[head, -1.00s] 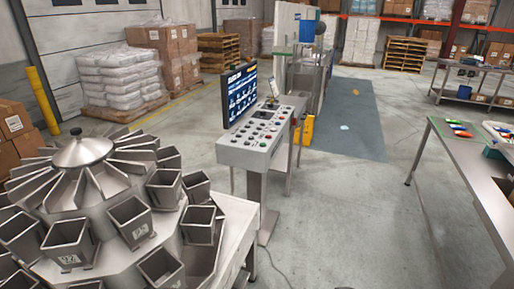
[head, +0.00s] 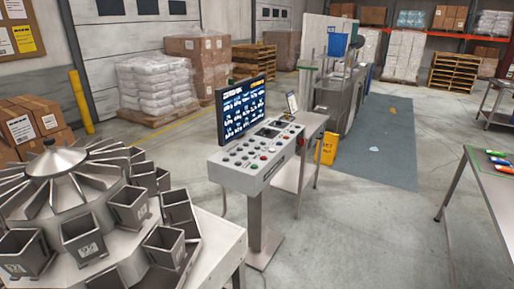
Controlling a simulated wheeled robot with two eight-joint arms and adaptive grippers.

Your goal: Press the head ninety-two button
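A grey control console (head: 254,158) stands on a pedestal near the middle of the head view. Its sloped top carries several small round buttons, mostly dark or pale, with a few red and green ones. The button labels are too small to read, so I cannot tell which one is head ninety-two. A dark screen (head: 241,106) with white and blue graphics stands upright at the back of the console. Neither of my grippers is in view.
A steel bench (head: 496,190) with coloured items is at the right. A yellow floor sign (head: 326,149) stands behind the console, by a blue-grey floor mat (head: 385,140). Wrapped pallets (head: 158,85) line the back. Open concrete floor lies between console and bench.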

